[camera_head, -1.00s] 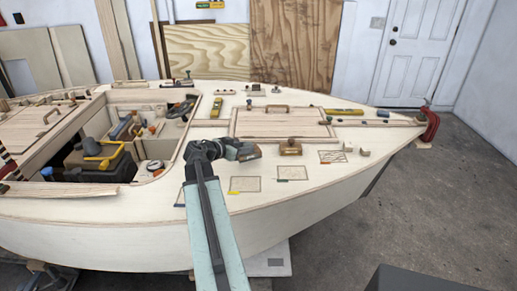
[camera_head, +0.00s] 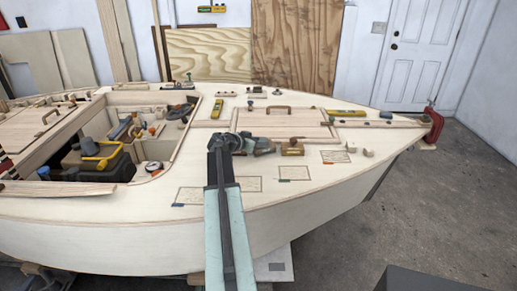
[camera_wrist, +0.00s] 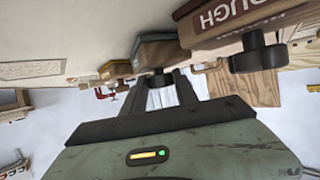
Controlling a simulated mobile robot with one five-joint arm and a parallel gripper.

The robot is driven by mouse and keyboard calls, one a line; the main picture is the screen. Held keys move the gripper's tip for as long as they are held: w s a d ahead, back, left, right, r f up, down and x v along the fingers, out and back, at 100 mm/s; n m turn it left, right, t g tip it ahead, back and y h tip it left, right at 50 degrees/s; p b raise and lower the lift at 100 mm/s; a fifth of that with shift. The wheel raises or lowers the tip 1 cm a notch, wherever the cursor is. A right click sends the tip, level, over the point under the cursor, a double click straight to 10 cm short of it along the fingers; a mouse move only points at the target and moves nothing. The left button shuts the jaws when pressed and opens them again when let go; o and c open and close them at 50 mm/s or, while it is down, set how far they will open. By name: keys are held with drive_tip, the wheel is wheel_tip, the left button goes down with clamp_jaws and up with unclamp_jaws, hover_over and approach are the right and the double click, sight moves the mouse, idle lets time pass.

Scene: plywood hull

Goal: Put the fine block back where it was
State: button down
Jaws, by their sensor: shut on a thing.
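My gripper (camera_head: 258,146) is over the deck of the plywood hull, shut on the dark knob of a small block. In the wrist view that block (camera_wrist: 160,50), grey-green and wood, sits beyond my fingertips (camera_wrist: 165,85); no label on it is readable. I take it to be the fine block. A wooden block with a knob (camera_head: 291,148) is just right of my gripper; in the wrist view a block marked ROUGH (camera_wrist: 250,22) is close beside the held one. Drawn rectangles lie on the deck, one at front left (camera_head: 190,196), one near the middle (camera_head: 294,173), one hatched (camera_head: 335,157).
A hatch with a handle (camera_head: 285,124) lies behind my gripper. Small wooden pieces (camera_head: 368,153) stand to the right. An open cockpit (camera_head: 110,150) with tools is at left. A red clamp (camera_head: 431,126) is at the bow. The front deck is mostly clear.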

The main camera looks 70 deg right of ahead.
drive_tip(key=shift+f, duration=0.3)
drive_tip(key=c, duration=0.9)
unclamp_jaws()
drive_tip(key=shift+r, duration=0.1)
drive_tip(key=shift+c, duration=0.2)
drive_tip(key=shift+r, duration=0.1)
drive_tip(key=shift+w+a+r+p, duration=0.1)
drive_tip(key=shift+a+r+p, duration=0.2)
drive_tip(key=shift+p, duration=0.2)
drive_tip(key=p+v, duration=0.4)
drive_tip(key=v, duration=0.7)
drive_tip(key=shift+a, duration=0.15)
drive_tip(key=shift+w, duration=0.1)
